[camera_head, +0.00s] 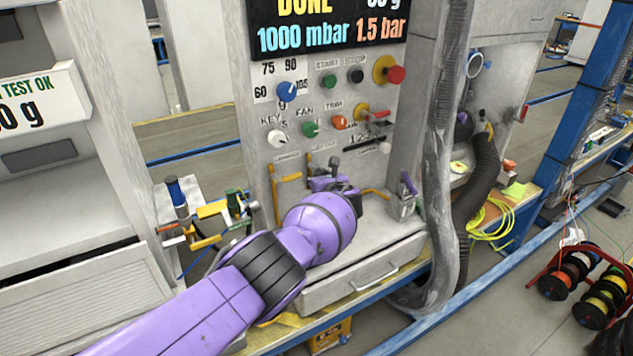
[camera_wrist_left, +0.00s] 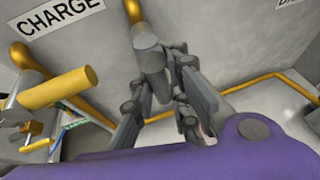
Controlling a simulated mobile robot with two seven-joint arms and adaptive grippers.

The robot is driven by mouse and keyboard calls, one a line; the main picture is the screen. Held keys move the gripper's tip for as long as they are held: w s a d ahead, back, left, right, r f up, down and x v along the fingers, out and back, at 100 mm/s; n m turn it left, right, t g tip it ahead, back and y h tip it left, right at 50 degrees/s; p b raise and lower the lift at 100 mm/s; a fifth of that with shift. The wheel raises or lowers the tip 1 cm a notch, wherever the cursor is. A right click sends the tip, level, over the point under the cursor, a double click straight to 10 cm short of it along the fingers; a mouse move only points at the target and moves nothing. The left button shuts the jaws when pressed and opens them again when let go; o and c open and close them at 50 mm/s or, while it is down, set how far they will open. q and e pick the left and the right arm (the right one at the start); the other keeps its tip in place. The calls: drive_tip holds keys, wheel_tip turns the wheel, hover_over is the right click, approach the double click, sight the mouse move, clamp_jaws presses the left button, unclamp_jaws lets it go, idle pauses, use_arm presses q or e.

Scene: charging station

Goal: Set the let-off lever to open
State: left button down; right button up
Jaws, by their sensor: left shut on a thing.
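My left gripper (camera_head: 328,184) reaches in from the lower left to the lower front of the grey panel (camera_head: 240,60). In the left wrist view its grey fingers (camera_wrist_left: 160,95) are around a grey cylindrical lever handle (camera_wrist_left: 149,62) and shut on it. The top of this handle also shows in the head view (camera_head: 335,162). A sign reading CHARGE (camera_wrist_left: 60,25) is at its upper left in the wrist view. A second sign (camera_wrist_left: 288,3) is cut off at the top right. The lever's own label is not readable. My right gripper is not in view.
Yellow pipes (camera_head: 274,195) run beside the lever. A drawer (camera_head: 365,270) is below my gripper.

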use_arm(q)
drive_tip(key=shift+s+f, duration=0.1)
drive_tip(key=shift+f, duration=0.05)
drive_tip(key=c, duration=1.7)
unclamp_jaws()
drive_tip(key=v, duration=1.2)
